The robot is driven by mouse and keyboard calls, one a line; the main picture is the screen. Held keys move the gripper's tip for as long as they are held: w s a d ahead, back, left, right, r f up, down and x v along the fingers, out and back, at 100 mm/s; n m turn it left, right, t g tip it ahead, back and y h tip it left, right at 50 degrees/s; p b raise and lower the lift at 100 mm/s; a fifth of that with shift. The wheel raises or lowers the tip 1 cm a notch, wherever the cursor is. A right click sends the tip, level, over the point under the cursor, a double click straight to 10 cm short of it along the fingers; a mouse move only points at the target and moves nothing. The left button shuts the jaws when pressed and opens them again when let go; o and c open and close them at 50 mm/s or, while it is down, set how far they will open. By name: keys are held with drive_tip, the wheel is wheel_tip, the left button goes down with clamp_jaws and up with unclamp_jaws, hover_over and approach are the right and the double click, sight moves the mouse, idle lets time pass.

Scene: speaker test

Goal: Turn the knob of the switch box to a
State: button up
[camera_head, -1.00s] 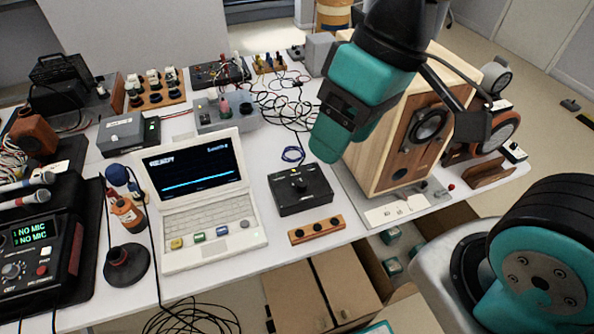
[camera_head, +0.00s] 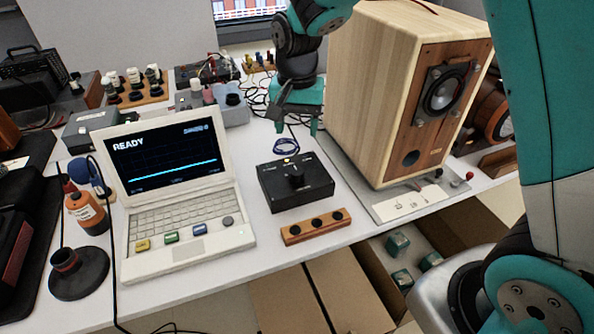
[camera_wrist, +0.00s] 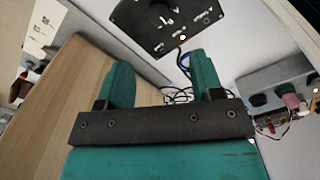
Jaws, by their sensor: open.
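The black switch box (camera_head: 291,189) sits on the white table, with a dark knob (camera_head: 296,176) on its top face. In the wrist view the switch box (camera_wrist: 150,38) is upside down at the top, with its knob (camera_wrist: 166,16) and pale markings too small to read. My gripper (camera_head: 297,128) points down just behind the box, apart from it. In the wrist view my gripper (camera_wrist: 160,75) has its two teal fingers spread, with nothing held between them.
A wooden speaker (camera_head: 365,90) stands close right of my gripper. The laptop (camera_head: 185,220) reading READY is left of the box. A wooden strip with holes (camera_head: 316,226) lies in front of it. Blue cable (camera_head: 286,146) lies behind the box.

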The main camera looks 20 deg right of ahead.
sight(297, 170)
wheel_tip(297, 170, down, 12)
drive_tip(key=shift+f, duration=0.2)
drive_tip(key=c, duration=0.9)
